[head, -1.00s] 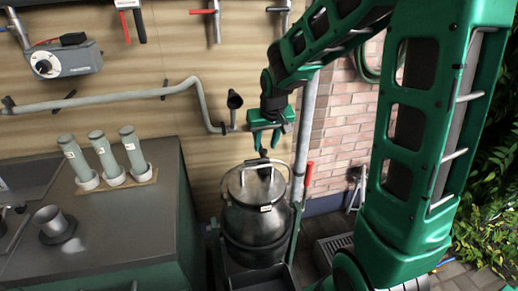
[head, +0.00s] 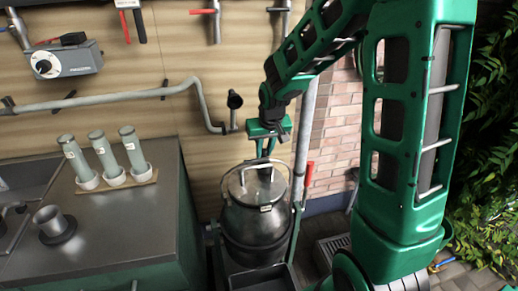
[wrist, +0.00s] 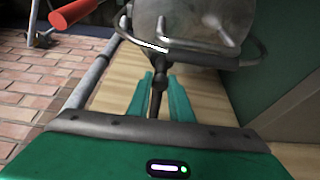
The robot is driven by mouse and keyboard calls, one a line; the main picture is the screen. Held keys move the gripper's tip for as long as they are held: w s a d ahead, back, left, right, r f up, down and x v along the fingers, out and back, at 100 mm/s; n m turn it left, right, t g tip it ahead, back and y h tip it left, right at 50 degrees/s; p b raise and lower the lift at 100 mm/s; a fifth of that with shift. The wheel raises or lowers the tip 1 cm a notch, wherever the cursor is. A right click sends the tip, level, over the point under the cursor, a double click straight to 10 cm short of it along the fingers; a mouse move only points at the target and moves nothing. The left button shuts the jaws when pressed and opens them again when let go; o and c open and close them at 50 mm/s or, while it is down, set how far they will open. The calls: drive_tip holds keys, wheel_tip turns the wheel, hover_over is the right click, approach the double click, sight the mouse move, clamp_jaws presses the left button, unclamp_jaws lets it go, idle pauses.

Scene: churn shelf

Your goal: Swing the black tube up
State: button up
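A thin dark rod with a rounded collar (wrist: 158,80) appears in that gap, in line with the churn lid. I cannot tell what it belongs to or whether it touches the fingers.
The grey wall pipe (head: 110,101) runs along the wood wall. A grey upright pipe (head: 305,135) and a red handle (head: 309,172) are right of the churn. Several grey cylinders stand on the counter (head: 120,225) at left. A control box (head: 66,60) hangs upper left.

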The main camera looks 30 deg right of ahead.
drive_tip(key=shift+r, duration=0.1)
drive_tip(key=shift+w+r, duration=0.2)
drive_tip(key=shift+r, duration=1.45)
drive_tip(key=shift+w+d+r, duration=0.1)
drive_tip(key=shift+w+r, duration=0.15)
drive_tip(key=shift+r, duration=0.55)
drive_tip(key=shift+w+r, duration=0.25)
drive_tip(key=shift+r, duration=0.5)
drive_tip(key=shift+r, duration=0.1)
drive_tip(key=shift+w+d+r, duration=0.1)
drive_tip(key=shift+w+r, duration=0.25)
drive_tip(key=shift+r, duration=0.35)
drive_tip(key=shift+w+d+r, duration=0.1)
drive_tip(key=shift+w+r, duration=0.25)
drive_tip(key=shift+r, duration=0.3)
drive_tip(key=shift+w+r, duration=0.1)
